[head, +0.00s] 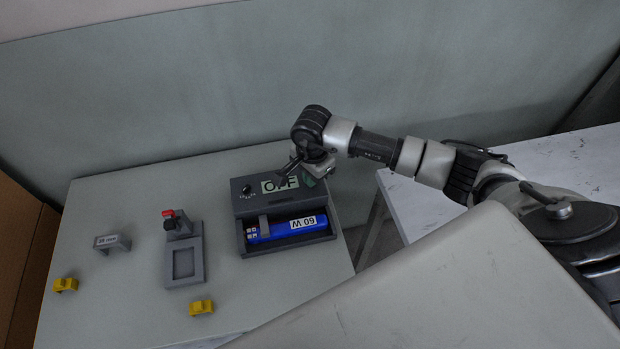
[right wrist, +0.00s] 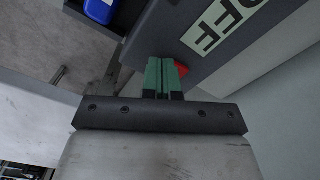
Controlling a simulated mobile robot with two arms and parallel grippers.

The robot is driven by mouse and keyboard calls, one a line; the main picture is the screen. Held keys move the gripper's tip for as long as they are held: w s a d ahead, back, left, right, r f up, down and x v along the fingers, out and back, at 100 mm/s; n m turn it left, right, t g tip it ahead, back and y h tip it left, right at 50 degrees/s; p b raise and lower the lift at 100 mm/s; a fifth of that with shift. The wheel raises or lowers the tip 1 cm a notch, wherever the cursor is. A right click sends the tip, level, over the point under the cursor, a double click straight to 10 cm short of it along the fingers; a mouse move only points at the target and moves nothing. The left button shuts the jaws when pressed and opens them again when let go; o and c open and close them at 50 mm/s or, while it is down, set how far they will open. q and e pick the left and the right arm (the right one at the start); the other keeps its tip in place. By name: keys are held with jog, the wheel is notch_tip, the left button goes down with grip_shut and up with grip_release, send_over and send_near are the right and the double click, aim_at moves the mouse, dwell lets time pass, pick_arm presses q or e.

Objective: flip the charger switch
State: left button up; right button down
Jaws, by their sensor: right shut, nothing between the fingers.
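The charger (head: 247,208) is a dark grey box at the back right of the table, with a dial (head: 246,189) and an "OFF" label (head: 279,184) on its sloped panel. My left gripper is out of view.
A grey stand (head: 185,262) with a red-and-black part (head: 171,218) stands left of the charger. A labelled grey bracket (head: 112,243) and two yellow brackets (head: 65,285) (head: 202,307) are farther left and in front. A wall is behind; a whitish table (head: 540,160) is at right.

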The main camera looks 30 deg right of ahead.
jog(key=shift+f, duration=0.35)
notch_tip(320, 180, up, 7)
jog(key=p, duration=0.3)
dwell(0.7)
